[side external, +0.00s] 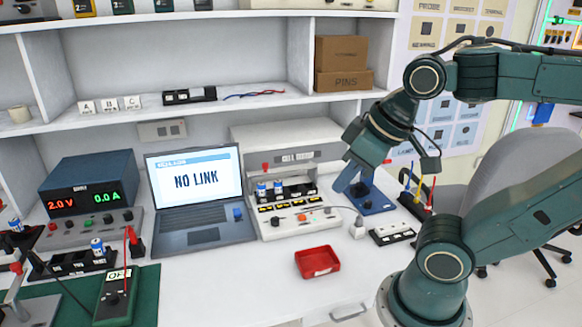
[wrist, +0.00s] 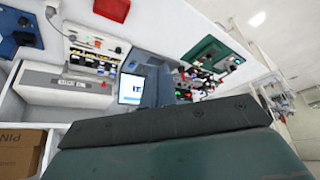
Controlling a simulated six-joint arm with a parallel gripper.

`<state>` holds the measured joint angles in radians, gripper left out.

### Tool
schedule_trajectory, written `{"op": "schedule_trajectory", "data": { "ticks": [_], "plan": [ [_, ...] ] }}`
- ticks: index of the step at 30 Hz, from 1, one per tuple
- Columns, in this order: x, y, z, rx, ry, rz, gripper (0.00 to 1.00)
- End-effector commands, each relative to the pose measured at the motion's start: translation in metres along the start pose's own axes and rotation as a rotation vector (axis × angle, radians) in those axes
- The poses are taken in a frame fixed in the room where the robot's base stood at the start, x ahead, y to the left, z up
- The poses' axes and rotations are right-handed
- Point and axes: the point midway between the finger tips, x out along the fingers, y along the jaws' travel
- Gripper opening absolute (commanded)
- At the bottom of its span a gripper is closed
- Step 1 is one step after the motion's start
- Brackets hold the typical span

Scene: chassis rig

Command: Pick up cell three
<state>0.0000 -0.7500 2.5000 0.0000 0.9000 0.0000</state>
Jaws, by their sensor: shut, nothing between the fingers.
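Two blue-and-white cells (side external: 262,190) (side external: 278,188) stand in the black holder on the cell tester (side external: 300,215). Another such cell (side external: 97,247) stands in a black rack (side external: 72,264) at the left, and one more (side external: 16,225) is at the far left edge. Numbers on these cells are too small to read, so I cannot tell which is cell three.
An open laptop (side external: 195,185) reading "NO LINK" stands left of the tester. A red tray (side external: 318,262) lies in front, with bare white bench around it. A black slotted block (side external: 392,235) and a cup of tools (side external: 414,204) are at the right. A shelf (side external: 250,101) runs behind.

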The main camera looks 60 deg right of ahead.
Motion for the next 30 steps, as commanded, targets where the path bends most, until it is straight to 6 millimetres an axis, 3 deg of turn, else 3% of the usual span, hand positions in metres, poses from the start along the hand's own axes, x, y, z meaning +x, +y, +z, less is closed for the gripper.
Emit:
{"op": "schedule_trajectory", "data": {
  "ticks": [13,21,30],
  "plan": [
    [0.0000,0.0000,0.0000,0.000,0.000,0.000,0.00],
    [0.0000,0.0000,0.0000,0.000,0.000,0.000,0.51],
    [0.0000,0.0001,-0.0003,0.000,0.000,0.000,0.54]
  ]
}}
